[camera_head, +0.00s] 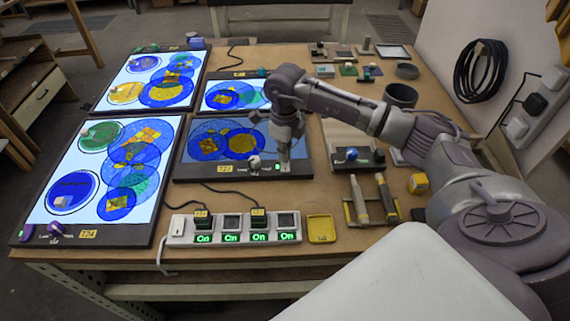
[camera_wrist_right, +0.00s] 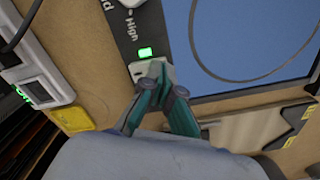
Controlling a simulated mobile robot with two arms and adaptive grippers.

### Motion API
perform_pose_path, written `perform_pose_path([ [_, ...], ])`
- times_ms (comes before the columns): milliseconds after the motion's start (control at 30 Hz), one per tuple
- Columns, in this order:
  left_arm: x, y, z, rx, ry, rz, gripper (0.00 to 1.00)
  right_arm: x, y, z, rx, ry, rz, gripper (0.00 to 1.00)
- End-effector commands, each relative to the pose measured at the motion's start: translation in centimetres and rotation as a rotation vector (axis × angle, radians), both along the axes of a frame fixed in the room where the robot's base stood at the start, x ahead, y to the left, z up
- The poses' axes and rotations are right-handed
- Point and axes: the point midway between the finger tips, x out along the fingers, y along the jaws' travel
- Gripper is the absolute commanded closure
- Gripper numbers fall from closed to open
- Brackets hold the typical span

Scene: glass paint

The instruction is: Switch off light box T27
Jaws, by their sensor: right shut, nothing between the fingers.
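Light box T27 (camera_head: 180,160) lies in the middle of the table. Its panel looks much dimmer than the panels of the other light boxes, with blue and yellow round pieces on it. Its front strip carries the yellow T27 label (camera_head: 224,168), a pale knob (camera_head: 254,162) and a small green light (camera_wrist_right: 145,52), which is lit. My right gripper (camera_head: 284,168) is shut and empty, pointing down at the right end of this strip. In the right wrist view its fingertips (camera_wrist_right: 158,72) are at the light switch (camera_wrist_right: 137,70), partly covering it; contact is unclear.
Bright light boxes, one labelled T24 (camera_head: 88,234), lie left and behind. A power strip (camera_head: 180,231) with several green "On" displays lies in front, beside a yellow tray (camera_head: 321,229).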

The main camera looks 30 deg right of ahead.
Motion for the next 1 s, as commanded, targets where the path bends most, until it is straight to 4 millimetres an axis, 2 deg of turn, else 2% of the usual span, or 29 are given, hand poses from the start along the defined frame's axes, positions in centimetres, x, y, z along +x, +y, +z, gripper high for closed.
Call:
perform_pose_path([
  [467, 0.0, 0.0, -0.3, 0.000, 0.000, 0.000, 0.60, 0.0, 0.0, -0.4, 0.000, 0.001, 0.000, 1.00],
  [1000, 0.0, 0.0, 2.3, 0.000, 0.000, 0.001, 0.60, 0.0, 0.0, 3.7, 0.000, -0.001, 0.000, 1.00],
])
